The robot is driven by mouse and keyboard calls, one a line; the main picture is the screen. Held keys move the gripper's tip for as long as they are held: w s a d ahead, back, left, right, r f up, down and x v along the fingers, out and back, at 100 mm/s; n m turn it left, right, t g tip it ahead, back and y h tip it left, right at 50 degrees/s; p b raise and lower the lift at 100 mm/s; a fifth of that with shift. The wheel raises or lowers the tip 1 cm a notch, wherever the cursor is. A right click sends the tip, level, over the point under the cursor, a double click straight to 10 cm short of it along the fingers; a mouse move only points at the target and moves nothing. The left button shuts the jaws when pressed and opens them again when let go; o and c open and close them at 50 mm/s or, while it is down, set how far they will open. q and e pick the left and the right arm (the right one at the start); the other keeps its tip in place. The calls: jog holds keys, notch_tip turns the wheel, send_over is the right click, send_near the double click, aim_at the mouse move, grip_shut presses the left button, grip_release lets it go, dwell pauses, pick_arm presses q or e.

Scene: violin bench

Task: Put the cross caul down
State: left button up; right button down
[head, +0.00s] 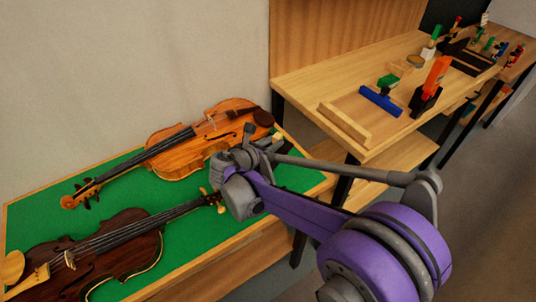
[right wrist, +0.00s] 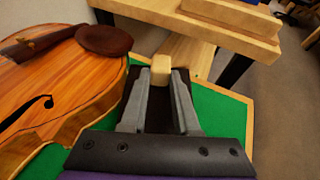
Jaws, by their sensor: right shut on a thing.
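A pale wooden block, which I take to be the cross caul (right wrist: 161,68), sits between the tips of my right gripper (right wrist: 163,82) in the right wrist view. The fingers are shut on it. In the head view the caul (head: 277,137) shows as a small pale piece at the tips of my right gripper (head: 267,145). Most of it is hidden by the fingers. They are over the right end of the green mat (head: 120,205), beside the lighter violin (head: 190,150). I cannot tell whether the caul touches the surface below. My left gripper is not in view.
A dark violin (head: 130,250) lies at front left. A higher wooden bench (head: 310,98) at right holds a pale wooden bar (head: 344,123), a blue tool (head: 380,101) and an orange-handled tool (head: 435,75).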

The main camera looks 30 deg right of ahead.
jog(key=shift+f+b, duration=0.4)
jog(key=shift+f, duration=1.85)
jog(key=shift+f, duration=0.15)
jog(key=c, duration=0.7)
grip_release()
jog(key=shift+o, duration=0.2)
